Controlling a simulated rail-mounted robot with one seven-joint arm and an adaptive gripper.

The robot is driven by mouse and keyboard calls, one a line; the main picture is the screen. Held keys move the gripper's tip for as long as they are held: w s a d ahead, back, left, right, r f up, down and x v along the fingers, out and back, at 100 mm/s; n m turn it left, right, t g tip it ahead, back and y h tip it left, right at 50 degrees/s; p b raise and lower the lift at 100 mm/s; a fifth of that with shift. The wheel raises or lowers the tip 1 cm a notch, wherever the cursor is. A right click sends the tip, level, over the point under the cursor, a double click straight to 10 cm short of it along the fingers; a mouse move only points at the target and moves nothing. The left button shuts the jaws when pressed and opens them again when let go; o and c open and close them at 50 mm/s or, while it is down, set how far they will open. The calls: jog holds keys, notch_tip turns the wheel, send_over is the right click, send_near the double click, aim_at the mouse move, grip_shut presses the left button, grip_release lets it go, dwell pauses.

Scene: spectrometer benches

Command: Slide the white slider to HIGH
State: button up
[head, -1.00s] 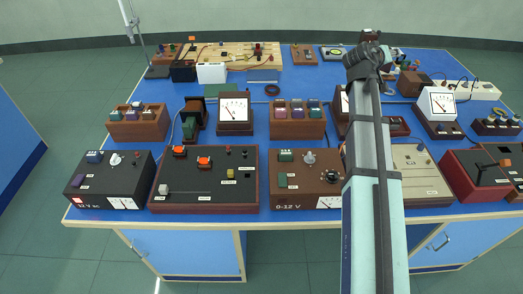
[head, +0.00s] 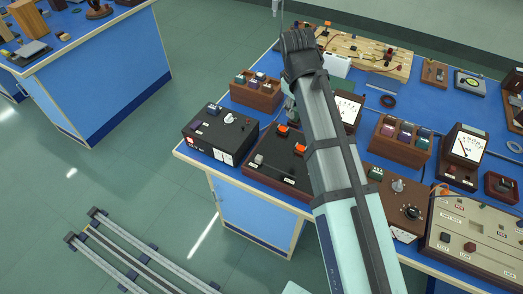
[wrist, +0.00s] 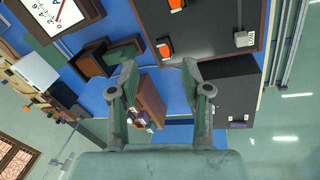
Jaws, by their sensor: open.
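The white slider (head: 259,159) is a small pale knob near the left end of a dark control box (head: 269,172) with two orange-red buttons. In the wrist view the slider (wrist: 243,39) sits at the upper right on the same dark box (wrist: 208,30), at one end of a thin slot. My gripper (wrist: 160,72) is open and empty, its two fingers apart. It is off the box, to the lower left of the slider in the wrist view. In the head view my arm hides the right part of the box and the fingers do not show clearly.
A black supply box (head: 219,134) stands left of the control box. A wooden block holder (head: 255,92) is behind it. A brown supply box (head: 394,203) and meters stand to the right. The floor left of the bench is mostly open, with rails (head: 130,255).

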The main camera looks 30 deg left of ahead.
aim_at(259, 157)
jog(key=s+a+r+n+g+p, duration=0.15)
jog(key=s+a+n, duration=0.35)
jog(key=s, duration=0.6)
jog(key=shift+m+g, duration=0.45)
jog(key=shift+m, duration=0.15)
jog(key=f+p, duration=0.1)
jog(key=f, duration=0.5)
jog(key=f+p, duration=0.1)
jog(key=f, duration=0.4)
jog(key=a+f+p, duration=0.1)
jog(key=f, duration=0.5)
jog(key=shift+s+f, duration=0.15)
jog(key=shift+f, duration=0.2)
grip_shut()
